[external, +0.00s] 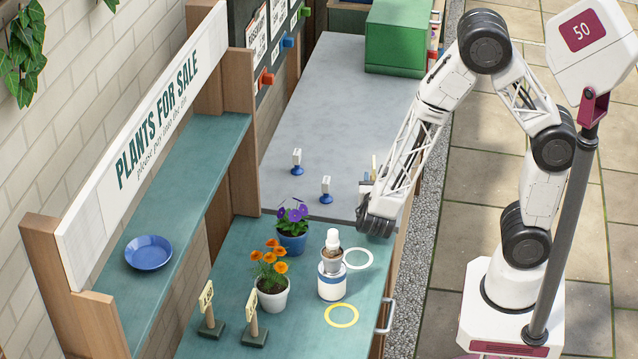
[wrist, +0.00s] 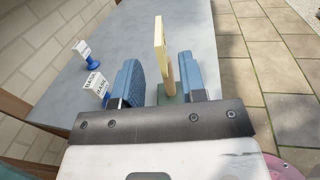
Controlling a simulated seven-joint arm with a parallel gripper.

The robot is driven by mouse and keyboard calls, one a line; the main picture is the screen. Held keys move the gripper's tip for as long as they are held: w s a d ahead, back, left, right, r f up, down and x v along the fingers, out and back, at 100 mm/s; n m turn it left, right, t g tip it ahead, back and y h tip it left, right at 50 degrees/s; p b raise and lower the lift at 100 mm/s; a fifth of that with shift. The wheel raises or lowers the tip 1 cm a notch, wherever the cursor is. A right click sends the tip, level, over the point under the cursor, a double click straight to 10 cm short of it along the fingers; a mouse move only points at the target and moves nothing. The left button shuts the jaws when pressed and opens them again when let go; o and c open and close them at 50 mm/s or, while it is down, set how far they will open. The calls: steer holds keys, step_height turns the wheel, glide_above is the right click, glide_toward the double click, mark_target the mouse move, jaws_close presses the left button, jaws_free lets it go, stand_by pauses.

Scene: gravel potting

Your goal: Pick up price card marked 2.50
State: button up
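My gripper (wrist: 158,88) is open in the wrist view. Its two blue-padded fingers stand on either side of a pale wooden card stake (wrist: 160,50) on a green base (wrist: 172,98). A gap shows between the left finger and the stake; the right finger is close to it, and contact is unclear. The card is edge-on, so its number cannot be read. In the external view my gripper (external: 374,216) is over the grey bench, largely hiding this card. Two similar cards, left (external: 207,298) and right (external: 253,312), stand on the teal bench; their numbers are unreadable.
Two white labels on blue stands (external: 297,160) (external: 326,188) are on the grey bench left of my gripper. Orange flowers (external: 269,268), purple flowers (external: 292,213) and a white-blue jar (external: 331,285) are on the teal bench. A green box (external: 397,38) is at the back.

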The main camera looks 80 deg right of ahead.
mark_target(374, 157)
steer(key=shift+w+d, duration=0.2)
steer(key=shift+d, duration=0.85)
steer(key=shift+d, duration=0.15)
steer(key=shift+w+d, duration=0.25)
steer(key=shift+d, duration=0.95)
steer(key=shift+w+d, duration=0.25)
steer(key=shift+d, duration=0.95)
jaws_close()
